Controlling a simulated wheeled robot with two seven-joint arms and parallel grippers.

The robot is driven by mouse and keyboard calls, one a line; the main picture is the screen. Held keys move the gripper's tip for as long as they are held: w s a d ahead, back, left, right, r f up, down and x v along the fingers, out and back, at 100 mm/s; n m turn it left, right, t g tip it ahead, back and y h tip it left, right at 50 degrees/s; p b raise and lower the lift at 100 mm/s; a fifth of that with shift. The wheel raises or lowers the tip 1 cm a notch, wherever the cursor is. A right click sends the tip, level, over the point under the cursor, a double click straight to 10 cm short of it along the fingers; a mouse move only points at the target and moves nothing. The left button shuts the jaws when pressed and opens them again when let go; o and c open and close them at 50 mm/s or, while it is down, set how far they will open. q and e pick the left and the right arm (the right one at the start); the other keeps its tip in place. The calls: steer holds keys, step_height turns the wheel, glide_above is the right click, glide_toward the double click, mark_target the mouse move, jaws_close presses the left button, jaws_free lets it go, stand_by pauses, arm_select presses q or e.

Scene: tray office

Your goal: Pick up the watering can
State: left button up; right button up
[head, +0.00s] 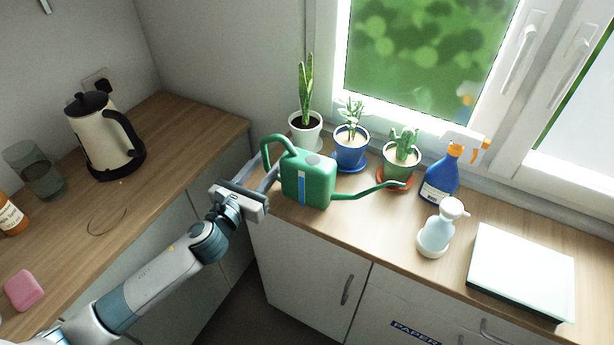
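The green watering can (309,183) stands upright on the wooden counter under the window. Its spout points right and its looped handle (276,141) is on the left. My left gripper (267,167) is at the can's left side, close to the handle. Its two fingers are apart, with the lower part of the handle near or between them. I cannot tell whether they touch it. My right gripper is out of view.
A blue spray bottle (439,182), soap dispenser (436,236) and white box (520,268) are to the right. A kettle (98,138) stands left.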

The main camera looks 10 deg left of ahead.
arm_select(q)
steer(key=x, duration=0.1)
steer(key=p+x, duration=0.1)
steer(key=x, duration=0.2)
steer(key=shift+w+a+r+p, duration=0.2)
steer(key=shift+w+a+p, duration=0.1)
steer(key=shift+p, duration=0.1)
steer(key=shift+w+d+f, duration=0.1)
steer(key=shift+w, duration=0.25)
jaws_close()
